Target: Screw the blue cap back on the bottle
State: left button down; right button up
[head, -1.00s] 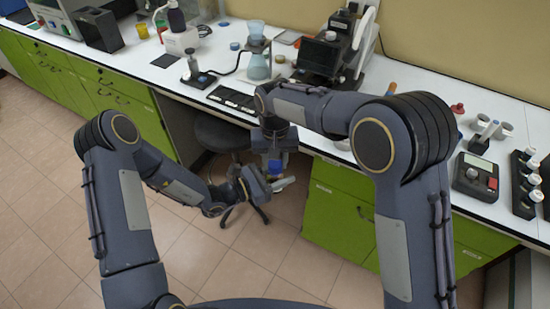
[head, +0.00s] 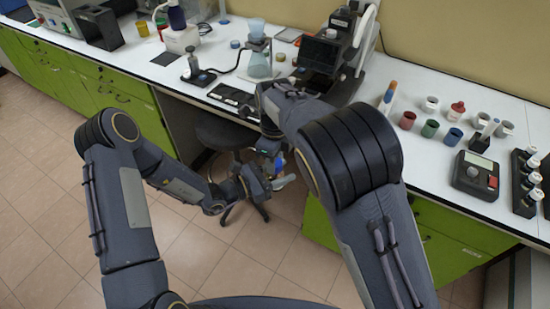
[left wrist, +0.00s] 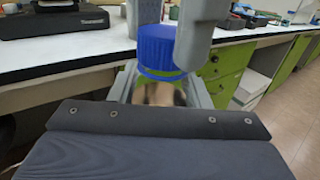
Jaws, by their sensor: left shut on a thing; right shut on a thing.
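The blue cap (left wrist: 160,48) is upright in the left wrist view, between the two grey fingers of my right gripper, which comes from above and is shut on it. The bottle (left wrist: 158,95) is directly under the cap, between the fingers of my left gripper (left wrist: 159,88), which is shut on it. Cap and bottle look in line; whether the threads engage cannot be seen. In the head view, my left gripper (head: 275,182) and my right gripper (head: 274,158) meet in front of the bench, and the cap is a small blue patch between them.
The white bench (head: 440,185) with green cabinets lies beyond my arms. Several small cups, a grey meter (head: 474,175) and a black rack (head: 526,182) stand at its right. A flask (head: 259,65) stands at the back. A dark stool (head: 222,132) is behind the grippers.

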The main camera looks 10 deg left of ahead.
jog(key=m, duration=1)
jog(key=shift+d+f, duration=0.25)
jog(key=shift+f, duration=0.15)
jog(key=shift+r+m, duration=0.1)
jog(key=shift+m, duration=0.4)
jog(key=shift+a+r+m, duration=0.15)
jog(key=shift+r+m, duration=0.1)
jog(key=shift+m, duration=0.15)
jog(key=o, duration=0.9)
